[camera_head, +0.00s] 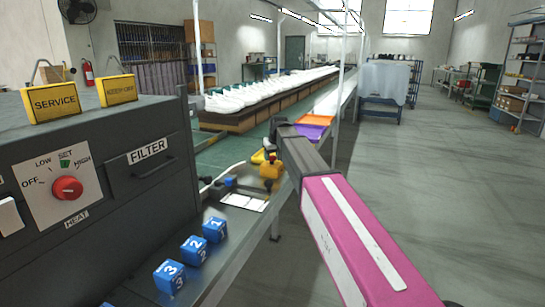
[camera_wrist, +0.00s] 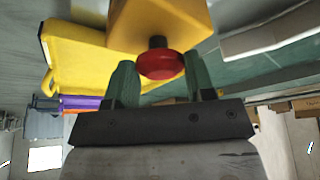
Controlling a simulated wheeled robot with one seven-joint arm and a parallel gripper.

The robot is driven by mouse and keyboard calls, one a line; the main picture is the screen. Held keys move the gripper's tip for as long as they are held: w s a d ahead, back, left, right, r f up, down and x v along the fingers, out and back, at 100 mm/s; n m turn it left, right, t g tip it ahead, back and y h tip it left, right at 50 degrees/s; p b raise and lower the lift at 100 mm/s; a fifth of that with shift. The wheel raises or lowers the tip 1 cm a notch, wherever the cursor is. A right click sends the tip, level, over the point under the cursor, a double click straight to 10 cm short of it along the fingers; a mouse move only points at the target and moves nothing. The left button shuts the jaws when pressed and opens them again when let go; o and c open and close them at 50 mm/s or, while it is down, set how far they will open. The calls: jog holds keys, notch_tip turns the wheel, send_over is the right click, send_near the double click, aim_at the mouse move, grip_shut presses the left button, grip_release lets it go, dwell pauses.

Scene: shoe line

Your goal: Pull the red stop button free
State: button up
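The red stop button (camera_wrist: 161,65) sits on a short dark stem on a yellow box (camera_wrist: 160,22) in the wrist view. My gripper (camera_wrist: 160,72) has two green fingers, one on each side of the button. In the head view the yellow box (camera_head: 270,171) stands on the bench beyond my pink arm. The button and my fingertips are too small or hidden to make out clearly there.
A grey cabinet with a red heat knob (camera_head: 67,188) stands at the left. Several numbered blue cubes (camera_head: 194,250) lie on the bench front. A white card (camera_head: 244,201) lies near the yellow box. A yellow thing (camera_wrist: 75,62) is close to my left finger.

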jog(key=shift+r, duration=0.85)
jog(key=o, duration=1.3)
jog(key=shift+r, duration=0.1)
jog(key=v, duration=1)
jog(key=shift+r, duration=0.3)
